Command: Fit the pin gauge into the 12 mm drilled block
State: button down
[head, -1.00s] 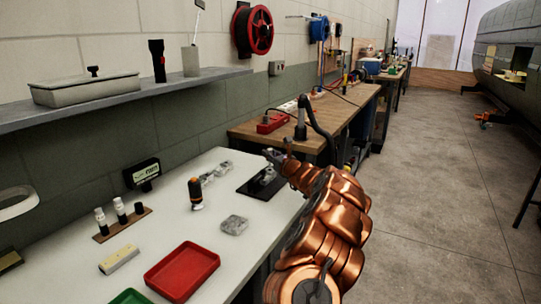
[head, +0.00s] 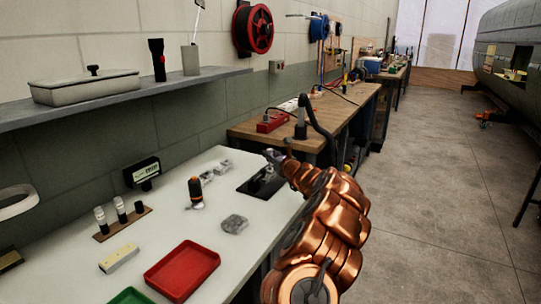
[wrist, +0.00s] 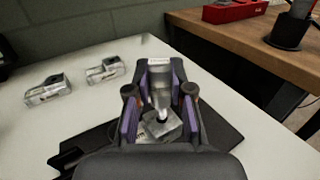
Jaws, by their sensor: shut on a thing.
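My gripper (wrist: 160,97), with purple pads, is shut on a pale grey cylindrical pin gauge (wrist: 160,82). The pin gauge points down at a grey metal block (wrist: 145,134) with a dark hole in its top. Its lower end is at or just over the hole; I cannot tell whether it is inside. The block is on a black mat (wrist: 217,133), which also shows in the head view (head: 245,191). In the head view my gripper (head: 273,157) is above this mat, and the held pin is too small to make out. Size markings are not readable.
An orange-black tool (head: 195,193), a wooden rack (head: 123,225) with upright pieces, and a red tray (head: 182,271) are on the white table. A wooden bench (wrist: 225,34) stands beyond.

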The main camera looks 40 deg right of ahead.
jog(key=shift+f+b, duration=0.7)
jog(key=shift+f, duration=0.8)
dwell(0.3)
jog(key=c, duration=1)
grip_release()
jog(key=shift+o, duration=0.2)
jog(key=shift+b+v, duration=0.6)
jog(key=shift+v, duration=1.9)
